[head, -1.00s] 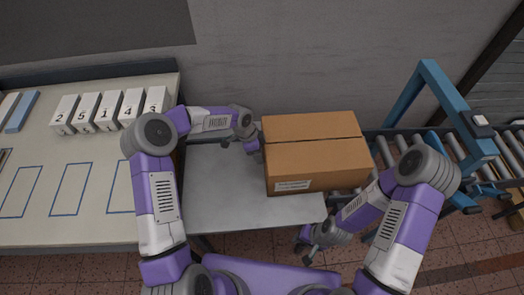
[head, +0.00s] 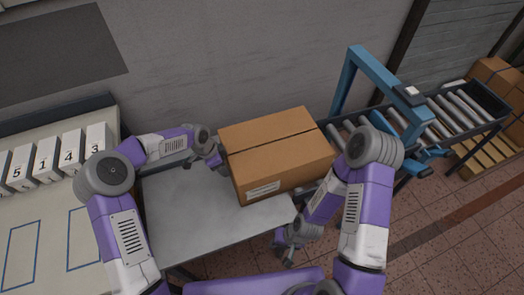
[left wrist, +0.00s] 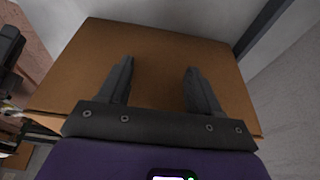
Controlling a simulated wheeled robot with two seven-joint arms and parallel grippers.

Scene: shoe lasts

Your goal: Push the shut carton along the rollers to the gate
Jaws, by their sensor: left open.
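The shut brown carton (head: 270,160) has a dark seam across its top and a white label on its near side. It sits at the right part of the grey table (head: 215,225), its right side by the start of the rollers (head: 345,130). The blue gate (head: 372,65) arches over the rollers further right. My left gripper (head: 219,163) is at the carton's left side; whether it touches is unclear. In the left wrist view its fingers (left wrist: 159,68) are apart, facing the carton's wall (left wrist: 155,50). My right gripper (head: 287,260) hangs in front of the table, clear of the carton; its jaws are unclear.
A pale bench (head: 50,215) at the left holds white numbered boxes (head: 72,148) and blue outlines. The rollers continue past the gate (head: 460,108), and brown cartons (head: 500,80) are stacked at the far right. A grey wall stands behind. The rollers in view look clear.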

